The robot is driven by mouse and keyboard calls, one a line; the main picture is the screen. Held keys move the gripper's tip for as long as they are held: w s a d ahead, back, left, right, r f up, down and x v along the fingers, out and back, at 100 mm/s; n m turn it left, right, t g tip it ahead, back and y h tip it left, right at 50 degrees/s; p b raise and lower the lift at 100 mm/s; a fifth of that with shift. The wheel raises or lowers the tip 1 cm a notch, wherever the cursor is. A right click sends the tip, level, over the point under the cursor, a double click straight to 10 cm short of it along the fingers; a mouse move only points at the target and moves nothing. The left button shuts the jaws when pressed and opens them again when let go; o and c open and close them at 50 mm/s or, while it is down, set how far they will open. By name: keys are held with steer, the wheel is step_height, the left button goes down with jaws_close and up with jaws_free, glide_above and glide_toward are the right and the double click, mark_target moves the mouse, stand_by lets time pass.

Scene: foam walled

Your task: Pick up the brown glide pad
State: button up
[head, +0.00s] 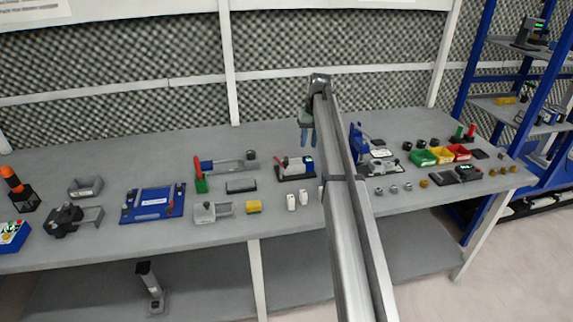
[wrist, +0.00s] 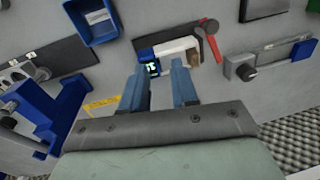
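No brown glide pad can be made out with certainty. In the wrist view a small tan-brown piece (wrist: 193,57) sits at the right end of a white and blue device (wrist: 170,52), beside a red and black handle (wrist: 209,38); I cannot tell whether it is the pad. My gripper (wrist: 160,70) is open, its two blue fingers apart with nothing held between them, and it points toward this device. In the head view my gripper (head: 307,134) hangs above the back middle of the bench, and my arm hides part of the bench.
The grey bench (head: 285,222) carries many tools. A blue plate fixture (head: 152,203), a yellow block (head: 253,207) and white pieces (head: 291,202) stand left of my arm. Green, yellow and red bins (head: 440,155) stand right. A blue-framed shelf (head: 505,105) is far right.

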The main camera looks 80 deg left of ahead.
step_height(320, 180, up, 5)
steer(key=t, duration=0.1)
glide_above(286, 158)
steer(key=shift+n, duration=0.4)
step_height(286, 158, down, 14)
steer(key=shift+d+r, duration=0.1)
jaws_close()
